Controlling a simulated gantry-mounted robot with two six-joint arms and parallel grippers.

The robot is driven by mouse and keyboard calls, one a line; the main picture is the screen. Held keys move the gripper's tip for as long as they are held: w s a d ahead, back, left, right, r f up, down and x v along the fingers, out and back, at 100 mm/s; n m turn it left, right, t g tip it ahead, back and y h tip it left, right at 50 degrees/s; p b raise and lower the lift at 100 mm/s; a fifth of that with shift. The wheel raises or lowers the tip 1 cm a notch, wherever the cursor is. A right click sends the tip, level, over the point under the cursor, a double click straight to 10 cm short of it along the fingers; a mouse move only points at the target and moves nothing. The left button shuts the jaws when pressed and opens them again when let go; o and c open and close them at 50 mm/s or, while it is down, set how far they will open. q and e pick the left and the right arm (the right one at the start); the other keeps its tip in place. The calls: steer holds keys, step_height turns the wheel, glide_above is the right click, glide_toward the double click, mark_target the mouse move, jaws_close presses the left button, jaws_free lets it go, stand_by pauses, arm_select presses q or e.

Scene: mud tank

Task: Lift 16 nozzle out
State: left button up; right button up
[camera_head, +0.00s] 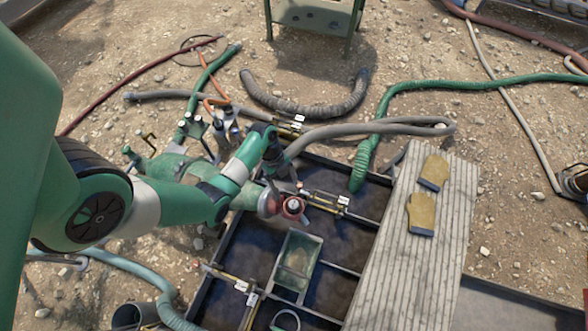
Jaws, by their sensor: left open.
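My left arm reaches in from the left, and my left gripper (278,180) is over the tank near a red-ended fitting (291,206). It is open; its fingers are small and partly lost against the dark tank. Brass nozzle-like rods with white tags lie on the tank's dividers: one at the back (298,121), one right of the gripper (328,198), and others at the front left (232,279). The tag numbers are too small to read, so I cannot tell which is 16. My right gripper is not in view.
A green hose (362,165) and a grey hose (345,129) cross the back edge.

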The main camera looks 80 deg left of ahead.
mark_target(293, 204)
arm_select(q)
steer(key=b+x, duration=0.1)
steer(key=x, duration=0.3)
steer(key=shift+b, duration=0.3)
steer(key=shift+d+f, duration=0.1)
steer(key=shift+f, duration=0.15)
steer(key=b+x, duration=0.3)
steer(key=x, duration=0.2)
steer(key=shift+d+f+b, duration=0.1)
steer(key=shift+b, duration=0.25)
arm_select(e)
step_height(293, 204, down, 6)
arm_select(q)
steer(key=shift+c, duration=0.3)
jaws_close()
